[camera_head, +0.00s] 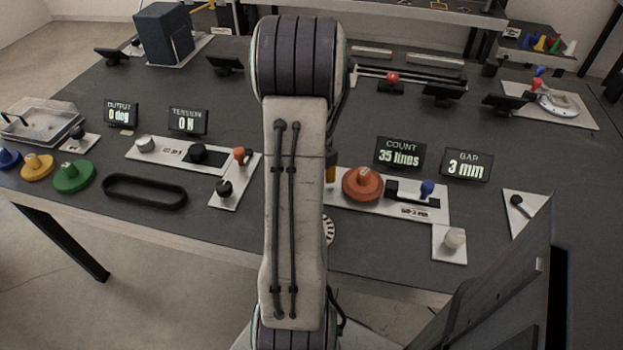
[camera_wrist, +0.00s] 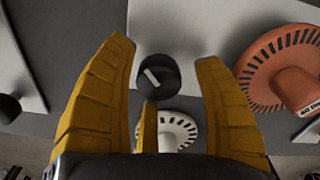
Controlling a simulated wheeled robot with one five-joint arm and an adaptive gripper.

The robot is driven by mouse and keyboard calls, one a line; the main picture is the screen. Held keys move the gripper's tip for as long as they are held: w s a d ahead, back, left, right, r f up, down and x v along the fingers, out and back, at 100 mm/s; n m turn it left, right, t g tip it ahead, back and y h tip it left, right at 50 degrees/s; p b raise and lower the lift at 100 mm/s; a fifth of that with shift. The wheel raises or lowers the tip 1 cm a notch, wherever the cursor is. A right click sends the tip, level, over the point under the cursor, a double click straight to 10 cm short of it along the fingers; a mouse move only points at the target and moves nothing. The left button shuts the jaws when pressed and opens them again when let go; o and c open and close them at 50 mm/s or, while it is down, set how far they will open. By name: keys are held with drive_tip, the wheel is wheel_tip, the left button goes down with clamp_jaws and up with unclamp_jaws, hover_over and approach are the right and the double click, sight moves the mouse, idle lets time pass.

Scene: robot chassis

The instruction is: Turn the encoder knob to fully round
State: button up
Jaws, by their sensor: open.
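A round black knob (camera_wrist: 155,75) with a white pointer bar sits on a pale plate (camera_wrist: 185,30) in the wrist view; I take it to be the encoder knob. Its pointer is slanted. My gripper (camera_wrist: 165,55) is open, its yellow fingers on either side of the knob with gaps between. Whether the fingers are down at the knob's height is unclear. In the head view my arm hides the knob, and only a sliver of a yellow finger (camera_head: 331,172) shows.
An orange slotted disc (camera_head: 362,184) stands just right of my gripper, beside a blue-tipped lever (camera_head: 427,188). A white slotted disc (camera_wrist: 176,130) lies close below the knob in the wrist view. The GAP display (camera_head: 467,164) reads 3 mm. A black belt (camera_head: 145,191) lies left.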

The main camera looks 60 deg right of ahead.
wheel_tip(320, 180, up, 12)
idle(0.9)
